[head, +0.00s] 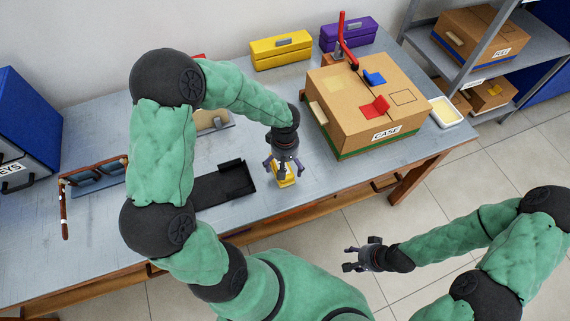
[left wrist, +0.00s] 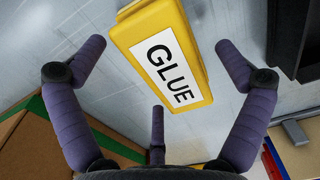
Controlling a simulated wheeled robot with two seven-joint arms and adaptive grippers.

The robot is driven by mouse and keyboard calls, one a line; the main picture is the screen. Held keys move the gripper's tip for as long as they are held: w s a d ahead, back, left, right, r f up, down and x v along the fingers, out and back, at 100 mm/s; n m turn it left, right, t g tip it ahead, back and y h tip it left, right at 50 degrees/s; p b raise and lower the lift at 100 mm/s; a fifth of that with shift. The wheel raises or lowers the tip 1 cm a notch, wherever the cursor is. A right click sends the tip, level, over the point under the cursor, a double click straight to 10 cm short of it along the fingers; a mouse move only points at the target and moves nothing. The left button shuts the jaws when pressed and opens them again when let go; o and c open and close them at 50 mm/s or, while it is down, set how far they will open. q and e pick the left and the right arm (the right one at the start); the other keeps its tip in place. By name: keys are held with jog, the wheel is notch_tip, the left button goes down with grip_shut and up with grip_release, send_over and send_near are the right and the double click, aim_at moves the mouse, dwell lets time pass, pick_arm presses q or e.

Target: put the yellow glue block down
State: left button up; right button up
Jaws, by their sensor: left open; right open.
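The yellow glue block (head: 286,181), with a white GLUE label, is on the grey table near its front edge, below my left gripper (head: 280,168). In the left wrist view the block (left wrist: 165,55) is at upper middle. The purple fingers of the left gripper (left wrist: 158,85) are spread wide on both sides, with visible gaps to the block. My right gripper (head: 360,258) is open and empty, out over the floor in front of the table. The left gripper partly hides the block in the head view.
A cardboard case (head: 366,132) stands right of the left gripper. A black tray (head: 222,187) lies to its left. Eyeglass frames (head: 66,212) are at far left, beside a blue box (head: 26,125). Yellow (head: 281,50) and purple (head: 348,33) boxes stand at the back.

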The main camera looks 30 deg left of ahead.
pick_arm(q)
notch_tip(320, 180, up, 10)
jog(key=p, duration=0.3)
jog(key=shift+r, duration=0.15)
pick_arm(e)
notch_tip(320, 180, up, 4)
jog(key=shift+f, duration=0.25)
pick_arm(q)
jog(key=shift+s, duration=0.1)
pick_arm(e)
jog(key=shift+s, duration=0.1)
